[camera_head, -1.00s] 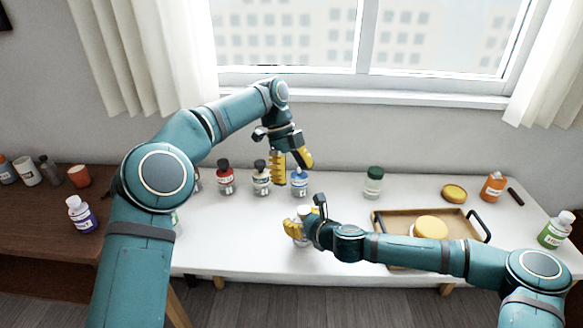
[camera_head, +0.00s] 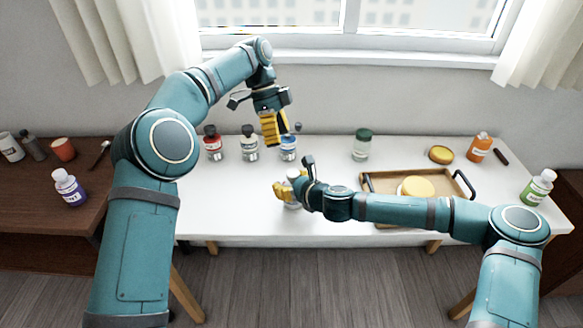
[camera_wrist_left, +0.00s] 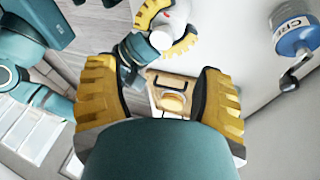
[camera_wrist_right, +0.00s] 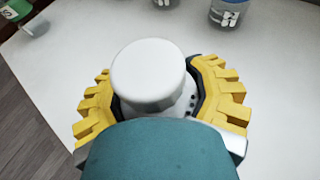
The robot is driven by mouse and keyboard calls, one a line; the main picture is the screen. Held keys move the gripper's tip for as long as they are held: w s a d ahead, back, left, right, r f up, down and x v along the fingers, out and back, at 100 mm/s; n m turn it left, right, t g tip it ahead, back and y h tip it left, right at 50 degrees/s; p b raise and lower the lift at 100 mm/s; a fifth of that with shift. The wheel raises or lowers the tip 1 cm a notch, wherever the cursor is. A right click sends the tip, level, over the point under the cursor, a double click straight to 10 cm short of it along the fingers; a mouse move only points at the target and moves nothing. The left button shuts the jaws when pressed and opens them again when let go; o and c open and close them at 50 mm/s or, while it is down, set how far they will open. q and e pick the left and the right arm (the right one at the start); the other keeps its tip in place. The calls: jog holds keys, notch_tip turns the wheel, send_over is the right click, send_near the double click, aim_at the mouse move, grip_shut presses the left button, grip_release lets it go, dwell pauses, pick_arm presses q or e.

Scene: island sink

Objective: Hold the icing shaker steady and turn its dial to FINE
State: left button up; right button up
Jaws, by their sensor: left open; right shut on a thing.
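The icing shaker (camera_wrist_right: 150,85) is a white cylinder with a rounded cap and small dark marks lower on its side. My right gripper (camera_head: 288,190) is shut around its body above the white table; in the right wrist view its yellow fingers lie on both sides. The shaker (camera_head: 293,204) is mostly hidden by that gripper in the head view. My left gripper (camera_head: 275,128) is open and empty, higher and farther back, near the blue-labelled bottle. The left wrist view shows its fingers (camera_wrist_left: 160,95) wide apart, with the white shaker top (camera_wrist_left: 161,39) beyond. No dial lettering is readable.
A wooden tray (camera_head: 376,186) with a yellow-topped item lies right. The table's front left is clear.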

aim_at(293, 172)
pick_arm(q)
jog(key=shift+s+d+f+n+y, duration=0.15)
jog(key=shift+s+d+f+n, duration=0.45)
jog(key=shift+f+n, duration=2.35)
jog(key=shift+s+d+f+n+y, duration=0.1)
jog(key=shift+s+d+f+n, duration=0.35)
jog(key=shift+n, duration=5.15)
jog(key=shift+s+d+f+n+y, duration=0.15)
jog(key=shift+s+d+f+n, duration=0.9)
jog(key=shift+n, duration=3.2)
jog(key=shift+w+a+f, duration=0.3)
jog(key=shift+w+f, duration=0.05)
jog(key=shift+w, duration=0.1)
grip_shut()
